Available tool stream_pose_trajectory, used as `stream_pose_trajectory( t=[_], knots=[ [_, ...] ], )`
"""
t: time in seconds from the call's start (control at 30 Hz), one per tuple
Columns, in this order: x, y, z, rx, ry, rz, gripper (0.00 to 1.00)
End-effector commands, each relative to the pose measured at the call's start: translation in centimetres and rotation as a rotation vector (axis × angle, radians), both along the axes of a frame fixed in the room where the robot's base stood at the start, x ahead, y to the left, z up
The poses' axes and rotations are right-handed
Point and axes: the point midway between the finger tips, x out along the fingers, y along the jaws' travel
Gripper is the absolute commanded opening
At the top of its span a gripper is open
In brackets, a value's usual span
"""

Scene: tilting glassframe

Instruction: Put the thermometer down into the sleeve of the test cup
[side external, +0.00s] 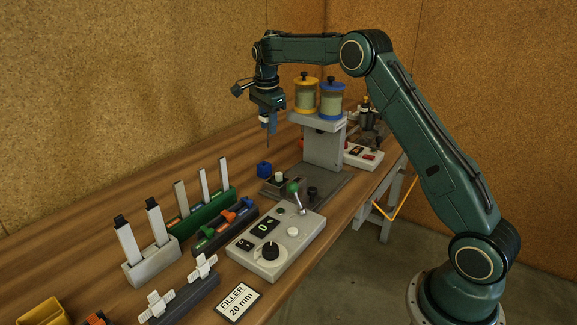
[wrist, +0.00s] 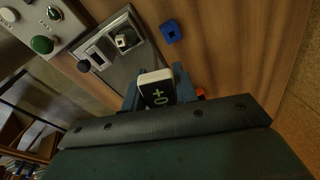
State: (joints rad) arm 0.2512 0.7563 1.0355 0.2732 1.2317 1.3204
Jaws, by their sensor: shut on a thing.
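My gripper (side external: 269,112) is shut on the thermometer, which hangs upright with its thin probe (side external: 268,142) pointing down. In the wrist view the thermometer's white-rimmed head (wrist: 156,91) shows a dark display with green marks, between the fingers of my gripper (wrist: 158,88). The small pale test cup (side external: 280,177) stands on the grey machine base, below and slightly right of the probe in the side view. It also shows in the wrist view (wrist: 123,41), with a dark opening on top. The probe tip is above the cup and apart from it. The probe is hidden in the wrist view.
A blue block (side external: 263,169) with a hole stands beside the base. A dispenser with yellow-lidded (side external: 305,94) and blue-lidded (side external: 331,97) jars rises behind. A control box (side external: 275,245) with a green-knobbed lever (side external: 295,190) is in front. Tool racks (side external: 202,215) stand at left.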

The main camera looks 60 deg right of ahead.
Motion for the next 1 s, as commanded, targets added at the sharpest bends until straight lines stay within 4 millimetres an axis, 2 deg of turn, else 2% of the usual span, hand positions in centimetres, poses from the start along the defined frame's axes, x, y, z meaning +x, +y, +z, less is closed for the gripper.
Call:
stream_pose_trajectory(
  t=[0.2, 0.4, 1.0],
  knots=[
    [-3.1, 1.5, 1.0, 0.004, 0.017, -0.074, 0.07],
    [-4.9, 2.2, 1.4, 0.005, 0.026, -0.121, 0.07],
    [-5.5, 2.4, 1.4, 0.007, 0.037, -0.134, 0.07]
  ],
)
